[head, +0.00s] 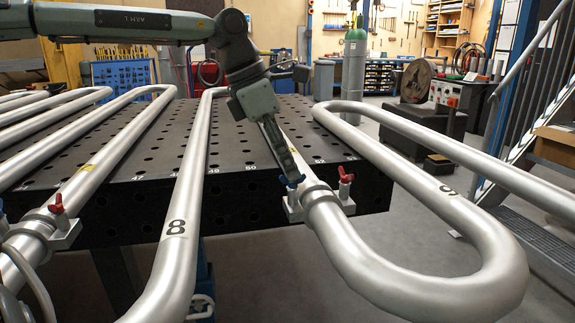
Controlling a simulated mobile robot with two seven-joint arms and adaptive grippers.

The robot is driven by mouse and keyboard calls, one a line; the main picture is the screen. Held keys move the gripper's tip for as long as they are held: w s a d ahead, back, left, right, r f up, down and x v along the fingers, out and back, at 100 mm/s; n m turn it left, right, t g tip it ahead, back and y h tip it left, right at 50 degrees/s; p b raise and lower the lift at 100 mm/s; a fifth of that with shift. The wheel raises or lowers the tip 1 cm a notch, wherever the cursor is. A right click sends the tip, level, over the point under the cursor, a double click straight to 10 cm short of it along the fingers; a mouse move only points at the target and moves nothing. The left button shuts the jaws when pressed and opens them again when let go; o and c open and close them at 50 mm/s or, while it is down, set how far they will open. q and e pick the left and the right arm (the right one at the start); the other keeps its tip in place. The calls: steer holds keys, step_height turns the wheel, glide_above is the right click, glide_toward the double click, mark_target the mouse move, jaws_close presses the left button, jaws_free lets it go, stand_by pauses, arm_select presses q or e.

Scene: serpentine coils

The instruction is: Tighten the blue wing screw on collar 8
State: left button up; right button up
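A metal collar (318,198) clamps the silver pipe at the table's front edge, between the pipe runs marked 8 and 9. Its blue wing screw (292,181) is on the left side and its red wing screw (346,177) on the right. My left arm reaches in from the upper left, and my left gripper (289,172) points down with its fingertips at the blue wing screw, partly covering it. The fingers are seen edge-on, so I cannot tell whether they grip it. The collar itself shows no readable number. My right gripper is out of view.
Another collar (45,232) with a red wing screw (58,204) is at the lower left. Silver serpentine pipes run over the black perforated table (255,165) and past its front edge. A green-topped cylinder (354,65) and stairs (530,130) stand behind.

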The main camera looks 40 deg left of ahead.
arm_select(q)
steer(key=shift+o, duration=1.1)
steer(key=shift+f, duration=0.1)
steer(key=shift+s, duration=0.1)
steer(key=v, duration=1.2)
steer(key=shift+o, duration=0.6)
